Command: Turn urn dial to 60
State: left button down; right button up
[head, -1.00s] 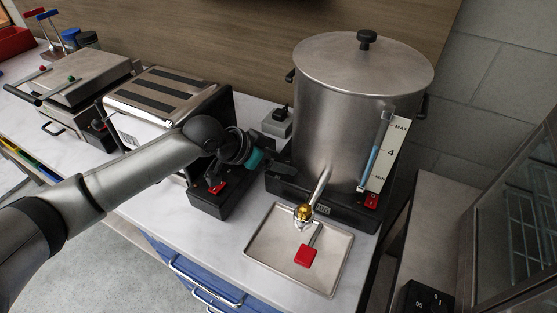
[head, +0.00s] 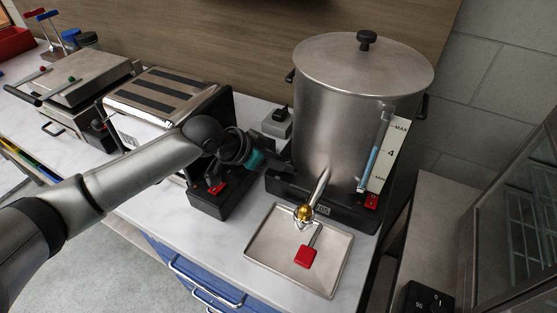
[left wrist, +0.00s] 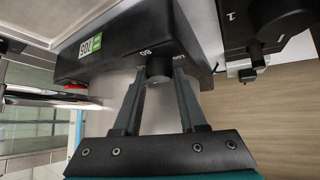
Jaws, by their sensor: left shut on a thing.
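The steel urn (head: 345,110) stands on a black base (head: 340,212) at the back of the counter. My left gripper (head: 279,161) is at the left end of this base in the head view, where its fingers hide the dial. In the left wrist view the round black dial (left wrist: 160,67) sits on the base between the two fingertips of my left gripper (left wrist: 160,82), which are shut on it. Printed marks, apparently 80 and 100, show beside the dial. My right gripper is not in view.
A drip tray (head: 262,258) lies under the urn's tap (head: 304,212), with a red-handled lever above it. A grey box (head: 277,124) is behind. A glass cabinet (head: 510,215) is at the right.

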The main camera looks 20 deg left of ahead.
pick_arm(q)
jog(key=shift+w+a+f+m+g+h+b, duration=0.15)
jog(key=shift+m+g+h+b, duration=0.35)
jog(key=shift+m, duration=0.4)
jog(key=shift+w+m+g+h+b, duration=0.1)
jog(key=shift+m+g+h+b, duration=0.4)
jog(key=shift+m+b, duration=0.45)
jog(key=shift+m+g+h+b, duration=0.3)
jog(key=shift+m+g+b, duration=0.5)
jog(key=shift+m, duration=0.25)
jog(key=shift+c, duration=2.3)
grip_release()
jog(key=shift+r, duration=0.2)
